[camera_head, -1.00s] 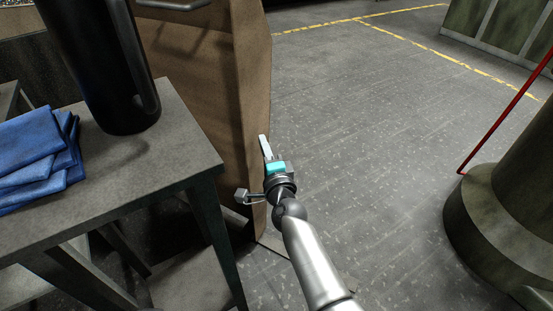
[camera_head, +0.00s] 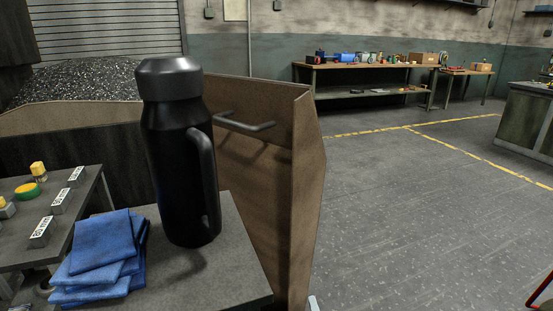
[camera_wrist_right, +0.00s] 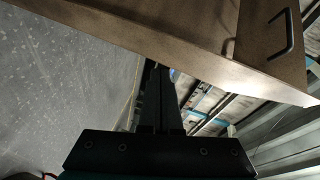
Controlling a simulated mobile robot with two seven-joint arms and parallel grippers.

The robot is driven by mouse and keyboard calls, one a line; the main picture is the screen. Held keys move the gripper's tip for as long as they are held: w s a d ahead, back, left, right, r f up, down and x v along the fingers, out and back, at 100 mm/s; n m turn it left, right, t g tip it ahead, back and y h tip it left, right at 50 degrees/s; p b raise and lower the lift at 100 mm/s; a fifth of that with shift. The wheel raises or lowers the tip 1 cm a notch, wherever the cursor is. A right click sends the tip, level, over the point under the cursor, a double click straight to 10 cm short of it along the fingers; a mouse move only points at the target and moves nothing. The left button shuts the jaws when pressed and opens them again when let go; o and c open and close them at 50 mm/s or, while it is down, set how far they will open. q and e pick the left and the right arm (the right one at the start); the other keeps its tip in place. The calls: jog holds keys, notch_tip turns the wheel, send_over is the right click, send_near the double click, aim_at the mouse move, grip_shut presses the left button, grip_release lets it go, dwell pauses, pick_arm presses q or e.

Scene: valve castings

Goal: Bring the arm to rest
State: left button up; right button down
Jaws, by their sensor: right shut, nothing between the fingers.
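My right gripper shows in the right wrist view (camera_wrist_right: 158,90) with its fingers together and nothing between them. In the head view only a pale tip of it (camera_head: 314,303) shows at the bottom edge, just right of a brown bin-like box (camera_head: 265,190). The rest of my right arm is outside the head view. The box's wall and dark handle also show in the right wrist view (camera_wrist_right: 190,40), in front of the fingers; I cannot tell how far apart they are. My left gripper is in neither view.
A black flask (camera_head: 180,150) and folded blue cloths (camera_head: 105,250) stand on a grey table (camera_head: 235,265) at left. A lower table (camera_head: 85,215) holds small labelled blocks. The floor (camera_head: 410,220) to the right is open. A workbench (camera_head: 370,66) stands at the back wall.

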jog(key=s+d+f+n+g+p, duration=0.35)
jog(key=s+f+n+g, duration=0.2)
jog(key=s+f, duration=0.6)
jog(key=s+d+f+n+g+p, duration=0.4)
jog(key=s+f+n, duration=0.3)
jog(key=s+f, duration=0.45)
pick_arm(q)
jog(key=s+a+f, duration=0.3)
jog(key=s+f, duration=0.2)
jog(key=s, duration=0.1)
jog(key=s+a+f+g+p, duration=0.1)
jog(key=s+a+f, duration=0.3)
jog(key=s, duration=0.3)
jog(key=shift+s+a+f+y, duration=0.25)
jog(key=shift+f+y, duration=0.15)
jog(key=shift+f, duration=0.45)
pick_arm(e)
jog(key=s+d+n+g+h, duration=0.1)
jog(key=s+d+n+g, duration=0.1)
jog(key=s, duration=0.6)
jog(key=s+d+f+n+g+h, duration=0.1)
jog(key=s+d, duration=0.3)
jog(key=s, duration=0.4)
jog(key=shift+d+n+g, duration=0.2)
jog(key=shift+n+g, duration=0.45)
jog(key=shift+g, duration=0.1)
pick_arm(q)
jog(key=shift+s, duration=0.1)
pick_arm(e)
jog(key=shift+w, duration=0.25)
